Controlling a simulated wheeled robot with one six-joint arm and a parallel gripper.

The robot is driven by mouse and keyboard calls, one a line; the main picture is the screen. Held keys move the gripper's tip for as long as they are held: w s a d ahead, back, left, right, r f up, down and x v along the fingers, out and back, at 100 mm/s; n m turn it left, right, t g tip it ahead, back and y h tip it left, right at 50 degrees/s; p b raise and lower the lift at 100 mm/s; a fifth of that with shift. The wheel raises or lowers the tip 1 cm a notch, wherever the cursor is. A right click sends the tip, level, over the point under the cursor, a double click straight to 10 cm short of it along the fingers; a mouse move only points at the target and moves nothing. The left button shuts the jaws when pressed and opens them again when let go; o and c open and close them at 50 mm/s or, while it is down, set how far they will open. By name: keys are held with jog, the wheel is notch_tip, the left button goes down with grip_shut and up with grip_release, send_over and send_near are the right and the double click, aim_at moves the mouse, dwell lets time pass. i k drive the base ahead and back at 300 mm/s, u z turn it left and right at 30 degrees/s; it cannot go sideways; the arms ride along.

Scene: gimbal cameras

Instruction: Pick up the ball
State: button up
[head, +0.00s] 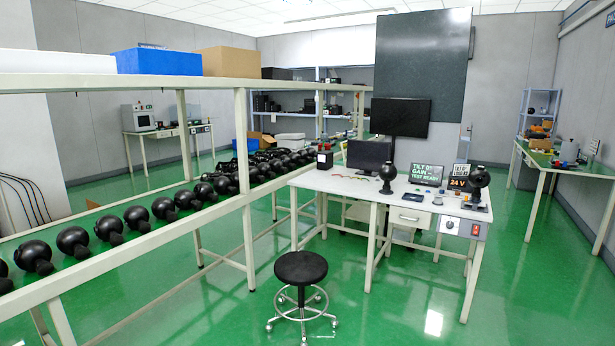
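Several black, round, ball-like camera units stand in a long row on the shelf rack (100,266) at the left. A near one is the black ball (72,240), and the row runs back to the right. On the white desk (340,182) a black ball on a small stand (387,173) sits near the middle. Another black ball (479,177) sits on a base at the desk's right end. I cannot tell which of these the task means. My gripper is not in view.
A black round stool (301,268) stands before the desk. A green-topped bench (570,165) is at the right. The green floor (450,310) is clear at the front right.

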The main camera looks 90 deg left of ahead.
aim_at(387, 172)
jog(key=u, duration=2.45)
jog(key=i, duration=1.95)
jog(key=z, duration=0.2)
jog(key=i, duration=1.75)
jog(key=u, duration=0.25)
jog(key=i, duration=1.95)
jog(key=u, duration=0.25)
